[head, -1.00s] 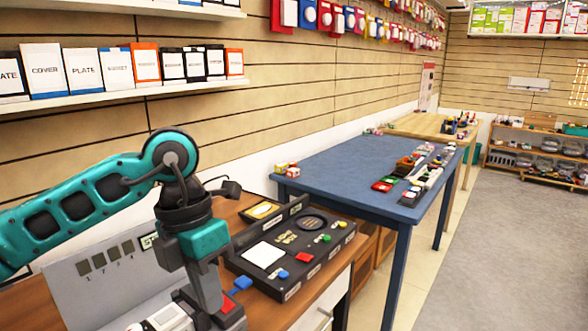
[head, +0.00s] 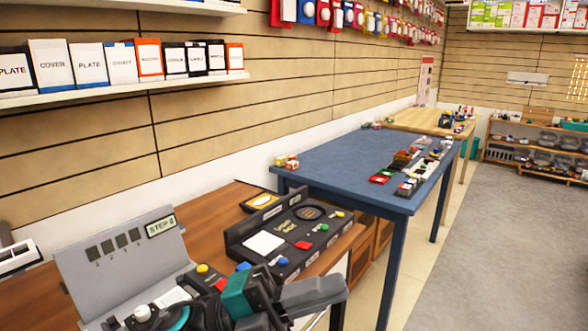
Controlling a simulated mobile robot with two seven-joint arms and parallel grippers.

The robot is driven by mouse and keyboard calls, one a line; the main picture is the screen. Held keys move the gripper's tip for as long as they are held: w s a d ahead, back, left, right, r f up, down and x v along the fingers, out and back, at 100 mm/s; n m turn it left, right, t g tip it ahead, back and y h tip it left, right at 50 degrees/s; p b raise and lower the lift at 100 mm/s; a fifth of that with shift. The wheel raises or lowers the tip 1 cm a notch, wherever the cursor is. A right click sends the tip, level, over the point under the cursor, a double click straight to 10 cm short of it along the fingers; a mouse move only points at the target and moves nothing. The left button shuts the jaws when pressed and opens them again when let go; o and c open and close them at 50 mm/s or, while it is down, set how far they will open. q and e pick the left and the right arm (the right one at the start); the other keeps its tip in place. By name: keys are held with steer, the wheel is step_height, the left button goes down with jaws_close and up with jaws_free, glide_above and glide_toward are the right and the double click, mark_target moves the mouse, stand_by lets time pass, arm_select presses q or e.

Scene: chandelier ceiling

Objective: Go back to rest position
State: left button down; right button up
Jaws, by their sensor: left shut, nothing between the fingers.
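My left gripper (head: 325,293), grey with a teal and black wrist, is low at the bottom centre of the head view. It points to the right, in front of the wooden desk's near edge. It is shut with nothing held. It partly hides a grey panel device (head: 115,255) with a "STEP 4" display, a yellow button and a red button. My right gripper is not in view.
A black box (head: 290,240) with coloured buttons sits on the wooden desk (head: 205,222), close behind my left gripper. A blue table (head: 335,165) with small items stands beyond. The grey floor (head: 490,250) at right is clear.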

arm_select(q)
steer(key=w+a+f+n+t+y, duration=0.3)
steer(key=a+f+n+t+y, duration=0.3)
steer(key=n+t, duration=0.4)
steer(key=w+a+f+n+t+y, duration=0.3)
steer(key=a+f+n+t+y, duration=0.35)
steer(key=n, duration=0.55)
steer(key=s+a+f+n+g+y, duration=0.2)
steer(key=s+a+f+n+y, duration=0.2)
steer(key=f, duration=0.7)
steer(key=s+a+f+n+g+y, duration=0.3)
steer(key=s+a+f+n+y, duration=0.1)
steer(key=s+f, duration=0.5)
step_height(320, 180, down, 3)
steer(key=shift+a+r+n+g, duration=0.25)
steer(key=shift+n+g, duration=0.1)
steer(key=shift+n, duration=0.35)
